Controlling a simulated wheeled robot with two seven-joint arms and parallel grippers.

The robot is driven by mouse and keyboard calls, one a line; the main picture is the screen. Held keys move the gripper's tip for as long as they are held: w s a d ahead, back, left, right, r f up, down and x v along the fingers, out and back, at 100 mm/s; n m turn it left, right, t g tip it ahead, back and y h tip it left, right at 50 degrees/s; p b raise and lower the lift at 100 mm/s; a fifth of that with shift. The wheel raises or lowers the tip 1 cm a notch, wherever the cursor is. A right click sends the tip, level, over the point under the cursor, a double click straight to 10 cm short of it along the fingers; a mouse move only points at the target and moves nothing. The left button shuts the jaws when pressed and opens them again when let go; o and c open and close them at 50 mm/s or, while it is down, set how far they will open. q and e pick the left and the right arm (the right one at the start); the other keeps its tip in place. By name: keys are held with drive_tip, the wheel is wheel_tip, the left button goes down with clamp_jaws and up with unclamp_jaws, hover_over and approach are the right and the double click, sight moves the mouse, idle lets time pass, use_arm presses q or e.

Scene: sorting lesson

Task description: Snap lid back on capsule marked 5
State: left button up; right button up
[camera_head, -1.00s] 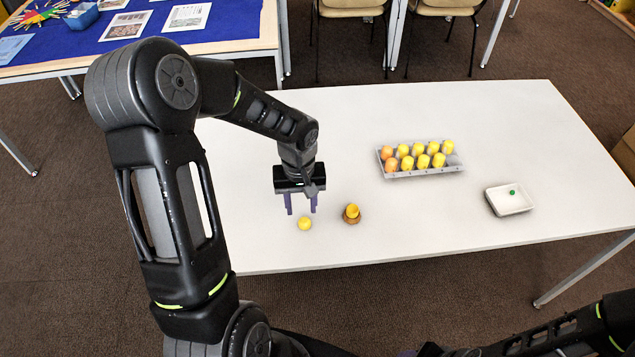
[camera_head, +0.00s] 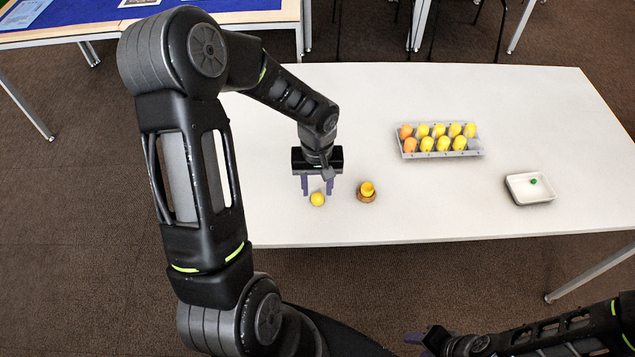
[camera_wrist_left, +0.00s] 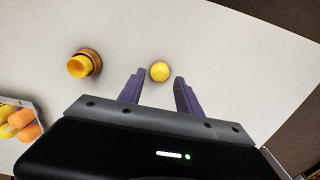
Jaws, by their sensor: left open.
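A small round yellow piece, apparently the lid (camera_head: 317,199), lies on the white table. A yellow capsule part (camera_head: 367,187) stands in a brown ring-like holder (camera_head: 366,197) to its right; its top looks open. No number is readable on it. My left gripper (camera_head: 318,192) points down with its purple fingers apart, just above and behind the lid. In the left wrist view the lid (camera_wrist_left: 160,71) shows between the two fingertips, near their ends, and is not gripped. My right gripper (camera_head: 420,338) shows only partly at the bottom edge; its opening is unclear.
A grey tray (camera_head: 411,156) with several yellow and orange capsules stands farther back; its front right slot looks empty. A white dish (camera_head: 530,201) with a small green thing (camera_head: 533,182) stands at the right. The table (camera_head: 440,210) between them is clear.

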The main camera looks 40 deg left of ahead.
sight(318, 196)
use_arm(q)
drive_tip(key=shift+f+b, duration=1.1)
drive_tip(key=shift+f, duration=0.4)
drive_tip(key=c, duration=0.7)
drive_tip(key=shift+c, duration=0.2)
drive_tip(key=shift+r, duration=0.1)
drive_tip(key=shift+r+p, duration=2.3)
drive_tip(key=shift+r, duration=1.2)
